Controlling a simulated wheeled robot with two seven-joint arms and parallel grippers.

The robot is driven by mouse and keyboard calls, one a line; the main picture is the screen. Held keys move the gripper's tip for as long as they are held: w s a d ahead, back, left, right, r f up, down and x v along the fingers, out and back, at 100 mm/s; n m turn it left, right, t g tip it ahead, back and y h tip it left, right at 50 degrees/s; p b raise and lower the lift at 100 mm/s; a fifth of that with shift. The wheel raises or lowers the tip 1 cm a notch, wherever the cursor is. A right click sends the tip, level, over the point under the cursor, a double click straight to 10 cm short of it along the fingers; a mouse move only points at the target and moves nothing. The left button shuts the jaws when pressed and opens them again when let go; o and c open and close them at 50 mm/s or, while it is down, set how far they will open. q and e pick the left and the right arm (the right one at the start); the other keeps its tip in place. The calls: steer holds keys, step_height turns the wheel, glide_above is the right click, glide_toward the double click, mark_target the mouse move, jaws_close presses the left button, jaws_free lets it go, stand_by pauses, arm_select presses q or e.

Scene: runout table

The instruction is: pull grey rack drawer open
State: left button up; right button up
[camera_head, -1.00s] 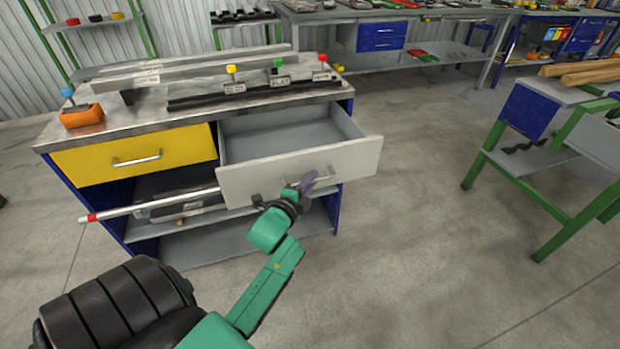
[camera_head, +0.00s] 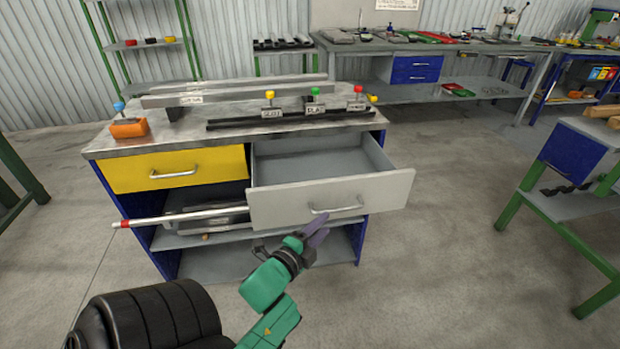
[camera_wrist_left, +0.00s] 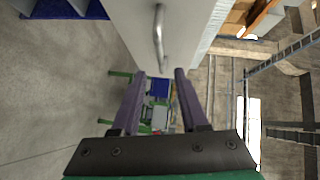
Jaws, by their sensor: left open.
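The grey drawer (camera_head: 335,198) stands pulled out from the right side of the workbench, and I see into its empty-looking inside. Its silver handle (camera_head: 337,209) is on the front face. My left gripper (camera_head: 318,232) is just in front of and below the handle, with its purple fingers apart. In the left wrist view the open fingers (camera_wrist_left: 160,78) have nothing between them, and the handle (camera_wrist_left: 159,38) lies beyond the tips, clear of them. My right gripper is not in view.
A closed yellow drawer (camera_head: 175,169) is left of the grey one. A white rod with a red end (camera_head: 180,219) sticks out from the shelf below. A green-legged table (camera_head: 575,205) stands at the right. The floor between (camera_head: 450,250) is clear.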

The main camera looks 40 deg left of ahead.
arm_select(q)
steer(key=v, duration=0.5)
steer(key=shift+s+d+r, duration=0.1)
steer(key=shift+s, duration=0.25)
steer(key=s+d+f+n+g+h+p, duration=0.1)
steer(key=s+d+f+n+g, duration=0.15)
steer(key=f, duration=0.75)
steer(key=s+d+f+n+g+h+p, duration=0.1)
steer(key=s+d+f+n+g+p, duration=0.15)
steer(key=f, duration=0.85)
steer(key=s+d+f+n+g+h+p, duration=0.1)
steer(key=s+d+f+n+g, duration=0.15)
steer(key=f, duration=0.75)
steer(key=s+a+f+n+g+p, duration=0.1)
steer(key=s+f+g, duration=0.3)
steer(key=s, duration=0.5)
steer(key=s+a+f+n+g, duration=0.1)
steer(key=s+f+n+g, duration=0.2)
steer(key=s+f, duration=0.4)
steer(key=shift+s+f+g+p, duration=0.25)
steer(key=shift+s+g+p, duration=0.15)
steer(key=shift+s, duration=0.55)
